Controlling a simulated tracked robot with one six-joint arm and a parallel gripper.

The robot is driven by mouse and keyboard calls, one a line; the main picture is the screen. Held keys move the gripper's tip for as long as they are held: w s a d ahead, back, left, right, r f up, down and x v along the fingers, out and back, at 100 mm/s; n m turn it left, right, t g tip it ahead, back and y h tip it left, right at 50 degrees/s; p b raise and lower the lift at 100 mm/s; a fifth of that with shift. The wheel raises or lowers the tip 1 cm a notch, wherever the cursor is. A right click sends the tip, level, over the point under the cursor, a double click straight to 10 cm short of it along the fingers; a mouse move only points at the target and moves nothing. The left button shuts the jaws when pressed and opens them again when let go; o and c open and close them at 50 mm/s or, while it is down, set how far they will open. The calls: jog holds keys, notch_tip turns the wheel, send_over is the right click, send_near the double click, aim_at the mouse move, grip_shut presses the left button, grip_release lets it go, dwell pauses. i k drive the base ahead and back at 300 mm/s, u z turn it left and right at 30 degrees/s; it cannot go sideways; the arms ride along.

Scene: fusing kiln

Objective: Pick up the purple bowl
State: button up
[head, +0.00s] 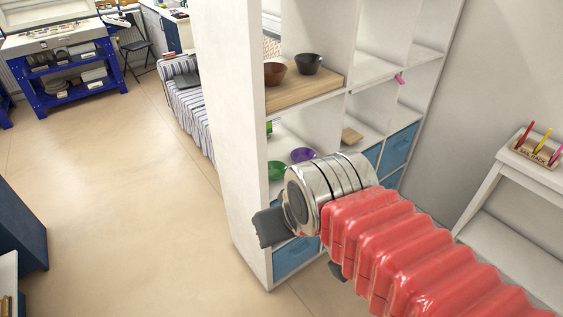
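The purple bowl (302,155) is small and sits on a middle shelf of the white shelf unit, in the head view. A green bowl (278,171) stands beside it, to its left and nearer. My gripper (270,228) is in front of the shelf unit, lower in the picture than the purple bowl and apart from it. A dark gripper part shows past the silver wrist, but the fingertips are not clear. I cannot tell whether it is open or shut, and no object shows in it. My wrist partly covers the shelf below the bowls.
The white shelf unit (231,140) has a thick upright side. Above are a brown bowl (275,74) and a black bowl (309,64) on a wooden board (291,90). Blue bins (399,147) fill lower compartments. A white side table (492,190) stands right. The floor at left is clear.

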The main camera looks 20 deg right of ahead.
aim_at(300, 154)
jog(key=u, duration=0.2)
jog(key=i, duration=1)
jog(key=u, duration=0.05)
